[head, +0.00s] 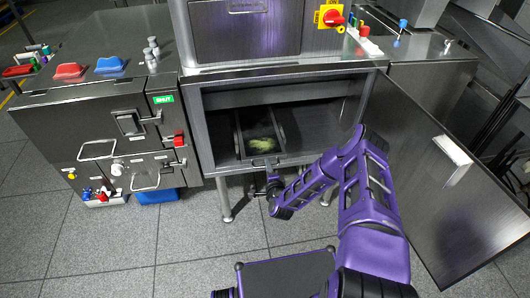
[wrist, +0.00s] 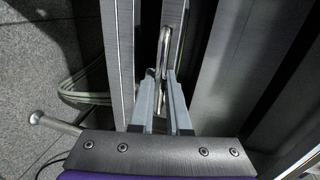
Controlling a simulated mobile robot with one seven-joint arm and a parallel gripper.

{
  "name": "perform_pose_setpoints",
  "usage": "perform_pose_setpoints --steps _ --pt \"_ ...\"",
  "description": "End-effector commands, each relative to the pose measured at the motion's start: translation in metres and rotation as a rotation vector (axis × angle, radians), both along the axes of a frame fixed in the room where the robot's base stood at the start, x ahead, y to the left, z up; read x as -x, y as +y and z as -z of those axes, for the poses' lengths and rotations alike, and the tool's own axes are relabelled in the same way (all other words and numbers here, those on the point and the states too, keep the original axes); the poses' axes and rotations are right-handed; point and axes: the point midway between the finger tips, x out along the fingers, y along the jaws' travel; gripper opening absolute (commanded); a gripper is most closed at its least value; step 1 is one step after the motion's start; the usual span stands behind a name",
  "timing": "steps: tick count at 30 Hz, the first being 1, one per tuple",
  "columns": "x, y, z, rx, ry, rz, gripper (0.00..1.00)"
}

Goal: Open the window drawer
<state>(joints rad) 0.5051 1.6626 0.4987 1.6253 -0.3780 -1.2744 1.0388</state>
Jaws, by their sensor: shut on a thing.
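The window drawer (head: 238,140) is a dark, narrow tray inside the open lower compartment of the steel cabinet. A yellow-green thing (head: 262,145) shows in it. My gripper (head: 269,168) is low at the drawer's front, at the compartment's bottom edge. In the wrist view my gripper (wrist: 166,78) is shut on a slim metal bar handle (wrist: 168,45) beside a grey panel edge. The fingers hide part of the handle. In the head view the handle is too small to make out clearly.
A large cabinet door (head: 425,170) stands swung open at the right, close to my arm. At the left is a steel unit (head: 95,125) with several handles and a red knob (head: 179,139). The tiled floor (head: 200,255) in front is mostly clear.

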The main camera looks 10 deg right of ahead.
Motion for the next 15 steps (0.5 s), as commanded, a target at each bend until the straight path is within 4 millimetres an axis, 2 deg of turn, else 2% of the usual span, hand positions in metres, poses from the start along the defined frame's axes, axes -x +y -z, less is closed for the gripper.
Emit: perform_pose_setpoints --steps 1,6,10,15 --pt "0.014 -0.001 -0.002 -0.002 0.003 0.001 0.00" --pt "0.050 -0.001 -0.002 -0.001 0.001 0.002 0.00" --pt "0.070 0.000 -0.001 -0.001 0.001 0.000 0.00" --pt "0.082 0.000 -0.001 0.000 -0.001 0.001 0.00"
